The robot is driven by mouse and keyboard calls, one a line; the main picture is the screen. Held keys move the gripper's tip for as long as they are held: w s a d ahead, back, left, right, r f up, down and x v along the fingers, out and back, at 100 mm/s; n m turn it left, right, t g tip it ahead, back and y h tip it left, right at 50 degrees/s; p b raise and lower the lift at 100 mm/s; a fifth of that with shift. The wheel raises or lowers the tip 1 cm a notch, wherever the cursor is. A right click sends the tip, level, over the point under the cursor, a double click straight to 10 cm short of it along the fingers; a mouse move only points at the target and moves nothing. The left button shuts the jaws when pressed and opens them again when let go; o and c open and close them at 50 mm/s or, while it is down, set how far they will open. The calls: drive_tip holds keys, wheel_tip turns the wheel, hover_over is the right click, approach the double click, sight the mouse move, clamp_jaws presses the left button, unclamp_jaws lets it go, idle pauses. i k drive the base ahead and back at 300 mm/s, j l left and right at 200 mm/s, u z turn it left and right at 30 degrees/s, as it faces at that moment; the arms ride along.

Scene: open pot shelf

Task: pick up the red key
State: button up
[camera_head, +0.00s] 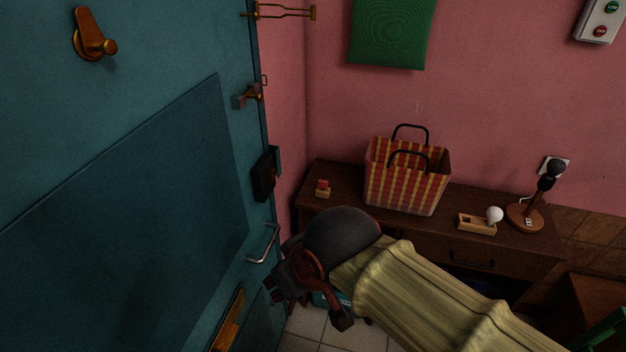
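I cannot make out a red key for certain. A small red piece on a light wooden block (323,188) sits at the left end of the desk; it is too small to tell what it is. My gripper (308,307) is in the lower middle, in front of the desk and close to the blue door. Its dark fingers are spread apart, and I see nothing between them. My arm and gripper hide part of the desk front and the floor.
The blue door (130,180) with metal handle (264,243) and latches fills the left. The desk (480,205) bears a red-yellow checked bag (405,180), a wooden piece with a white knob (478,224) and a lamp-like stand (525,216). A green cushion (392,32) hangs above.

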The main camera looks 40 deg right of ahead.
sight(323, 185)
drive_tip(key=i+z, duration=0.65)
drive_tip(key=k+z, duration=0.1)
drive_tip(key=z, duration=1.5)
